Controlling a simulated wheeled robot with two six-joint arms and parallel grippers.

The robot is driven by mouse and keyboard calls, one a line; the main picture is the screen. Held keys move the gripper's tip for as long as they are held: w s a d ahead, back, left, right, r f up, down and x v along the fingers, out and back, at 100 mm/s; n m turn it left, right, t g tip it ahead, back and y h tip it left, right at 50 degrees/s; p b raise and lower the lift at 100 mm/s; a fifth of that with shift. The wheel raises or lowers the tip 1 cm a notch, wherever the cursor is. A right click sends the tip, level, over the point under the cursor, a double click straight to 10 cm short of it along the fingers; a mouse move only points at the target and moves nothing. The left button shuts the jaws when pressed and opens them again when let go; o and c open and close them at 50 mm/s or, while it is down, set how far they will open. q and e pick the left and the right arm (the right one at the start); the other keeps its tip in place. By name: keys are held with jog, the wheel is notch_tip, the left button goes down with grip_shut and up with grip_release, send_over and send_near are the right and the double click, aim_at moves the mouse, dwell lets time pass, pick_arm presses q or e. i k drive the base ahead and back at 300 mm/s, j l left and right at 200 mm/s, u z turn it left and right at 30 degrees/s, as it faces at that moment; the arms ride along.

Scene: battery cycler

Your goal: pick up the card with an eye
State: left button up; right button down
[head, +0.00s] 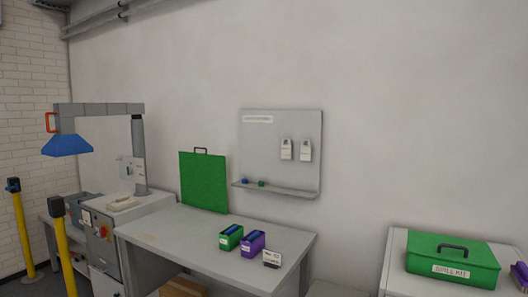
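A small white card (272,256) with a dark lower edge stands at the front right of the grey table. It has dark marks too small to read, so I cannot tell whether they include an eye. Two white tags, the left tag (286,149) and the right tag (305,150), hang side by side on the grey wall board (270,135). Their markings are also too small to make out. Neither of my grippers is in view.
A green box (230,238) and a purple box (252,244) stand beside the card on the table (185,235). A green panel (203,182) stands at the back. A green spill kit (452,262) is on the right. Yellow posts (68,250) stand at left.

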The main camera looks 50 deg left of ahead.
aim_at(305, 151)
jog(key=u, duration=1.3)
jog(key=i+j, duration=0.4)
jog(key=j, duration=0.15)
jog(key=i+j, duration=0.45)
jog(key=j, duration=0.15)
